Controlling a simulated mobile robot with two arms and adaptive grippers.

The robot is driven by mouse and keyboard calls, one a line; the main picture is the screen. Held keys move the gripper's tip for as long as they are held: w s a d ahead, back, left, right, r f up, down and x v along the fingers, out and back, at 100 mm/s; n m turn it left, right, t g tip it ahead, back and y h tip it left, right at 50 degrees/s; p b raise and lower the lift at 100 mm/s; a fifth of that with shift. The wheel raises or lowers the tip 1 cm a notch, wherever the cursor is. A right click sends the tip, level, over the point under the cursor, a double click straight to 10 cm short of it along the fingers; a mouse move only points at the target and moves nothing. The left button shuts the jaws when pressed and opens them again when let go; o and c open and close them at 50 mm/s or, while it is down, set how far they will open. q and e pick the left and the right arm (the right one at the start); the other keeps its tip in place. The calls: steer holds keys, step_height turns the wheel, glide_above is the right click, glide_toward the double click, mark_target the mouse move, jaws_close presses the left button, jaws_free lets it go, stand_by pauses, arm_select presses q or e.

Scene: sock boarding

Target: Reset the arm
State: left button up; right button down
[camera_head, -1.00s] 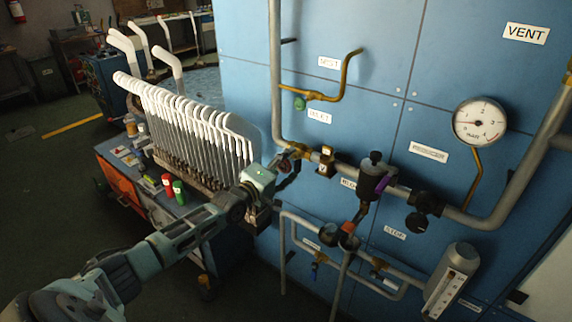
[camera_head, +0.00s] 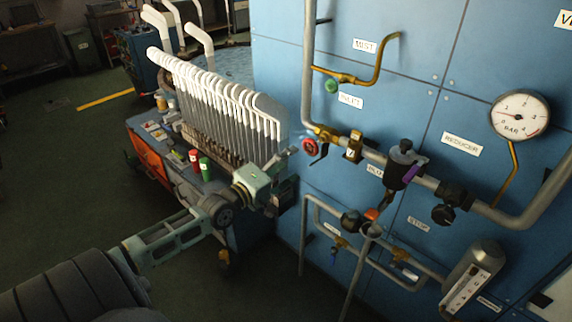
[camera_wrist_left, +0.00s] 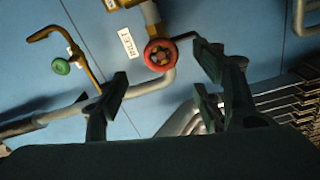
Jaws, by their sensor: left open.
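My left arm comes in from the lower left in the head view. Its gripper (camera_head: 284,172) is beside the pipework, just below and left of the red inlet valve wheel (camera_head: 309,147). In the left wrist view my left gripper (camera_wrist_left: 163,90) shows two dark fingers spread wide with nothing between them. The red wheel (camera_wrist_left: 159,55) appears beyond the fingertips, apart from them. My right gripper is not in view.
A rack of white sock boards (camera_head: 215,100) stands on a cart (camera_head: 150,150) left of the gripper. The blue panel (camera_head: 400,70) carries grey pipes, a pressure gauge (camera_head: 519,115) and a green knob (camera_head: 331,86). Dark floor (camera_head: 60,190) is open at left.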

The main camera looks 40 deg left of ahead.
arm_select(q)
steer(key=shift+s, duration=0.25)
steer(key=shift+f, duration=0.1)
stand_by(0.3)
steer(key=s+a+f+m+g+y, duration=0.1)
steer(key=s+f+m+g, duration=0.15)
steer(key=f, duration=0.85)
steer(key=s+a+f+m+g+y, duration=0.15)
steer(key=s+f, duration=0.25)
steer(key=f, duration=0.7)
steer(key=s+d+f+m+g, duration=0.1)
steer(key=s+d+f+g, duration=0.1)
steer(key=s+f, duration=0.45)
steer(key=s+d+f+m+g, duration=0.2)
steer(key=s+f, duration=0.1)
steer(key=f, duration=0.7)
steer(key=s+d+f+m+g, duration=0.3)
steer(key=s+d+f, duration=0.3)
steer(key=s, duration=0.5)
steer(key=s+d+f+m+g, duration=0.3)
steer(key=s+d+f, duration=0.3)
steer(key=s, duration=0.5)
steer(key=s+d+f+m+g, duration=0.3)
steer(key=s+d+f, duration=0.3)
steer(key=s, duration=0.5)
step_height(320, 180, down, 2)
steer(key=shift+s+m+h, duration=0.35)
steer(key=shift+m+h, duration=0.1)
steer(key=shift+m, duration=0.15)
steer(key=shift+d, duration=0.1)
